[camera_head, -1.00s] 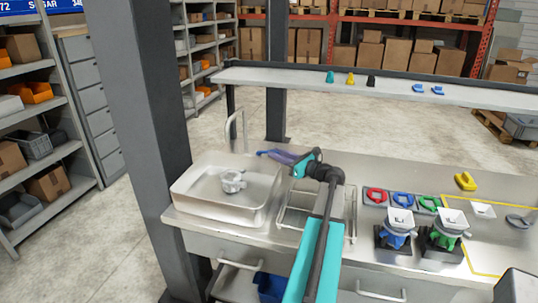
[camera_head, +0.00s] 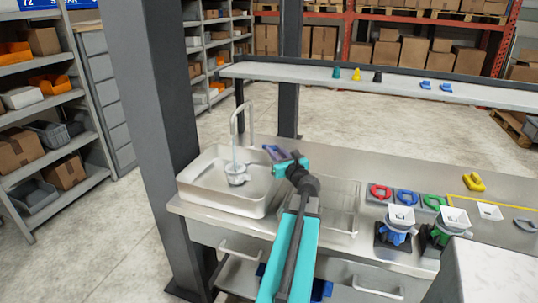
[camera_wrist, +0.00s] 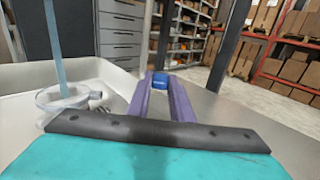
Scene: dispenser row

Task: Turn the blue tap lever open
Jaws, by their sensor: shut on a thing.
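The blue tap lever (camera_wrist: 160,80) shows in the wrist view between the purple finger tips of my gripper (camera_wrist: 163,84), which are shut on it. In the head view my gripper (camera_head: 273,151) is at the back edge of the sink, right of the tap, and the lever cannot be made out there. The grey tap spout (camera_head: 233,122) arches over the sink. A pale blue stream of water (camera_head: 234,153) runs from it into a grey vessel (camera_head: 236,178) in the sink. The stream (camera_wrist: 54,45) and vessel (camera_wrist: 64,104) also show in the wrist view.
The metal sink (camera_head: 212,200) is left of my gripper. A wire rack (camera_head: 340,210) stands right of my arm. Red, blue and green rings and two dispensers (camera_head: 397,230) are farther right. A raised shelf (camera_head: 300,73) runs along the back.

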